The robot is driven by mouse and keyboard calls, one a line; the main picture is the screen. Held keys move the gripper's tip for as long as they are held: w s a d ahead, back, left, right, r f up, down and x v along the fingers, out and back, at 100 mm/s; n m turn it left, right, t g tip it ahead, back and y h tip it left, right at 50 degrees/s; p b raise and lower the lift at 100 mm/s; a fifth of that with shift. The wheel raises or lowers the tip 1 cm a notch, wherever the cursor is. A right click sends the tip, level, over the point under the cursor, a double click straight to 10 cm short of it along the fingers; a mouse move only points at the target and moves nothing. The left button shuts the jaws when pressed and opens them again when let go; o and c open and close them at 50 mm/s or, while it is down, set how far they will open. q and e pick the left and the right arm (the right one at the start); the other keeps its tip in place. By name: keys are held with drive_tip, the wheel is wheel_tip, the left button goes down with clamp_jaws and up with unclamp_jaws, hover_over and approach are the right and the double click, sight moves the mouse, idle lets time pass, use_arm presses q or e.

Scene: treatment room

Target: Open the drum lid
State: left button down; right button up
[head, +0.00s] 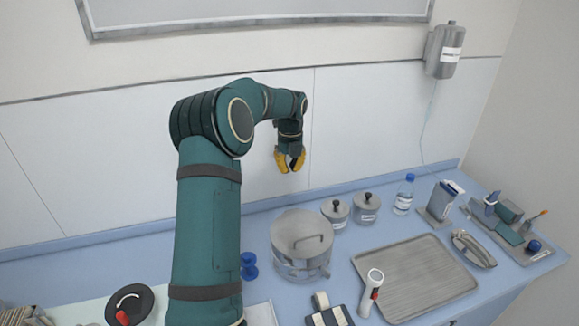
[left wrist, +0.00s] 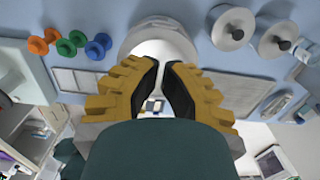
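The drum (head: 300,268) is a shiny metal cylinder standing on the blue counter. Its round lid (head: 292,228) lies flat on top, closed, with a thin bar handle (head: 308,241). My left gripper (head: 290,165) hangs in the air above and behind the drum, with its yellow fingers pointing down. In the left wrist view my left gripper (left wrist: 161,65) shows a narrow gap between its fingertips and holds nothing. The drum (left wrist: 158,38) appears there just beyond the fingertips, partly hidden by them. My right gripper is out of view.
Two small knobbed jars (head: 335,210) (head: 366,207) stand right of the drum, with a bottle (head: 403,195) beyond. A metal tray (head: 415,275) lies to the right. A blue spool-like weight (head: 249,266) stands left of the drum. The wall (head: 350,120) is behind.

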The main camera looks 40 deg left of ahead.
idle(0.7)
use_arm(q)
wheel_tip(320, 180, up, 12)
drive_tip(key=shift+d, duration=0.2)
drive_tip(key=shift+s, duration=0.1)
idle(0.4)
